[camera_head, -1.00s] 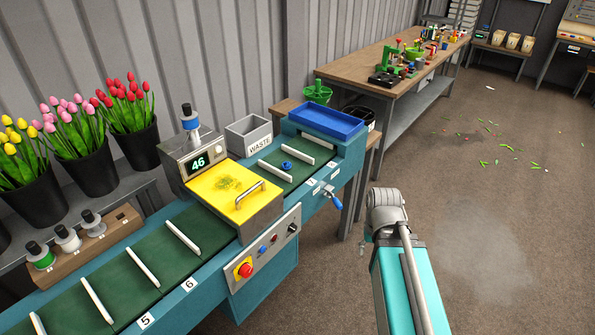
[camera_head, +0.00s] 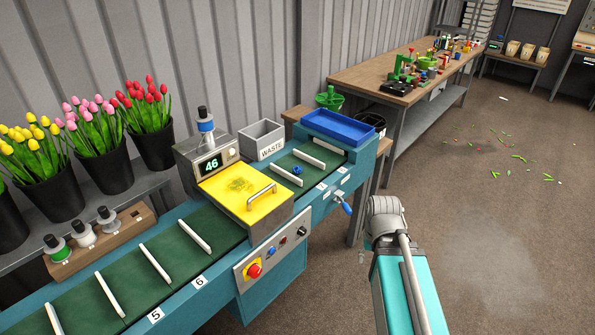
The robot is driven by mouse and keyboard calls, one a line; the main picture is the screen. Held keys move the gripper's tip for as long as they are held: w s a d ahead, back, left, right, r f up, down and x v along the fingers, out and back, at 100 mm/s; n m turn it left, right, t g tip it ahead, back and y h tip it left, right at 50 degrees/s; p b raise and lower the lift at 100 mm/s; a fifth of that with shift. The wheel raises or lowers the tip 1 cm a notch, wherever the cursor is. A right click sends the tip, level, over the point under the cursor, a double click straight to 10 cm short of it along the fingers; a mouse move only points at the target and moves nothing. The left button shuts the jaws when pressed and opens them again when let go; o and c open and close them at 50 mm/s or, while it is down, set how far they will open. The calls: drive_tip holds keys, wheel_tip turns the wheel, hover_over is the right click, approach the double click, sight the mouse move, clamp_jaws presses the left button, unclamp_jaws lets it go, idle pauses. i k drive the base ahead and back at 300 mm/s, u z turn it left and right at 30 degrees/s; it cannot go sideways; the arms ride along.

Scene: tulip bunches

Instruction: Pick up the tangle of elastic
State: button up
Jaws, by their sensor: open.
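A small blue tangle (camera_head: 297,169), which looks like the elastic, lies on the green conveyor belt (camera_head: 280,180). It sits between two white dividers, past the yellow-lidded machine box (camera_head: 238,188) and in front of the blue tray (camera_head: 340,125). Its fine shape is too small to make out. My teal arm link with its grey joint shows at the lower right, to the right of the conveyor and apart from the tangle. My gripper is not visible in this view.
A grey waste bin (camera_head: 262,140) stands behind the belt near the tangle. The yellow lid has a raised metal handle (camera_head: 262,196). A blue crank (camera_head: 346,207) juts from the conveyor's side. Tulip buckets (camera_head: 103,165) stand at left. The floor at right is mostly open.

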sight(298, 167)
drive_tip(key=u, duration=0.05)
drive_tip(key=i, duration=0.9)
drive_tip(key=z, duration=0.05)
